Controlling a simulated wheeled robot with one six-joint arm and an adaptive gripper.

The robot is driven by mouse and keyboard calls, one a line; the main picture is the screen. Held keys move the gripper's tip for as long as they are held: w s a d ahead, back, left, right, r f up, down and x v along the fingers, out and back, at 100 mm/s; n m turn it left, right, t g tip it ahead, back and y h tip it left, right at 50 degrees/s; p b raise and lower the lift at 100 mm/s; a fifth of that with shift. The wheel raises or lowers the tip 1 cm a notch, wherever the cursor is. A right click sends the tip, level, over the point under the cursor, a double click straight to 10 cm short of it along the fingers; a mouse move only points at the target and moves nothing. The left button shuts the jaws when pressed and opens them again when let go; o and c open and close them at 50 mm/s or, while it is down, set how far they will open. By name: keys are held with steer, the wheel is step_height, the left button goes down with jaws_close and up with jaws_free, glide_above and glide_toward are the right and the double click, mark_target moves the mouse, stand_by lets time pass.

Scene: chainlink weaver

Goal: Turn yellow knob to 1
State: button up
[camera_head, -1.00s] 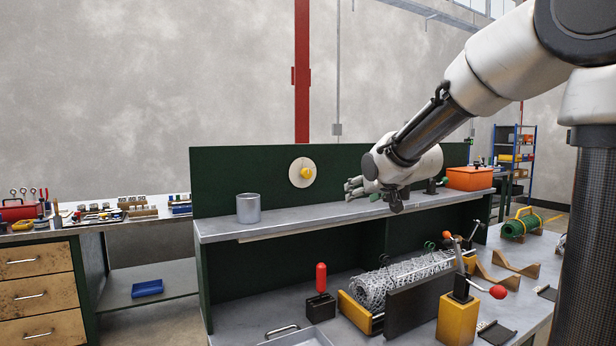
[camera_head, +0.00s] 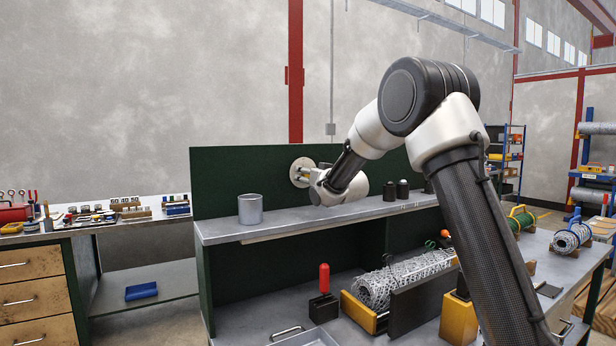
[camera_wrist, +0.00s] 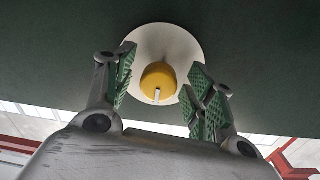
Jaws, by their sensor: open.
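The yellow knob (camera_wrist: 159,80) sits on a round pale dial plate (camera_wrist: 160,42) fixed to the dark green back panel (camera_head: 240,172). A white pointer mark shows on the knob, towards the bottom of the wrist view; I can make out no numbers on the plate. My gripper (camera_wrist: 160,88) is open, with one green-padded finger on each side of the knob and a gap visible on both sides. In the head view the dial plate (camera_head: 300,172) is partly hidden by my gripper (camera_head: 304,174), and the knob is hard to make out there.
A grey metal cup (camera_head: 250,209) stands on the shelf (camera_head: 320,224) left of my gripper. Several small dark objects (camera_head: 403,189) stand to its right.

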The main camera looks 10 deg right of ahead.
steer(key=shift+w, duration=0.15)
steer(key=c, duration=1)
steer(key=shift+c, duration=0.2)
steer(key=shift+m, duration=0.3)
steer(key=m, duration=0.9)
steer(key=shift+m, duration=0.4)
steer(key=shift+m+g, duration=0.3)
steer(key=shift+m, duration=1.3)
